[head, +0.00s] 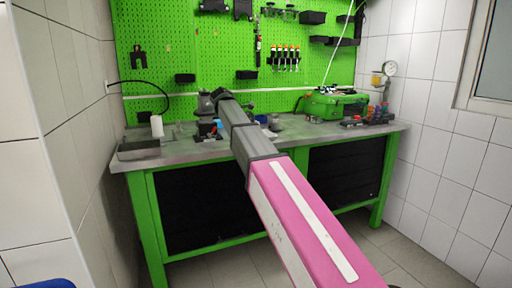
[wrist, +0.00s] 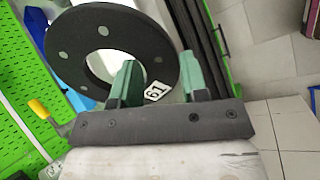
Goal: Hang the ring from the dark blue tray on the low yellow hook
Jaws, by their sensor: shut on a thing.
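A flat dark ring (wrist: 62,55) with a large centre hole, several small pale round spots and a white number label shows in the wrist view. My gripper (wrist: 158,82), with two green fingers, is shut on the ring's near rim, and the label lies between the fingers. A yellow-tipped hook (wrist: 39,109) stands out by the green pegboard at the left, apart from the ring. In the head view my arm reaches over the workbench and hides most of the gripper and the ring. I cannot make out the dark blue tray for certain.
The grey workbench (head: 330,133) stands below the green pegboard (head: 160,55), which bears tools and small black bins. Tiled walls close both sides.

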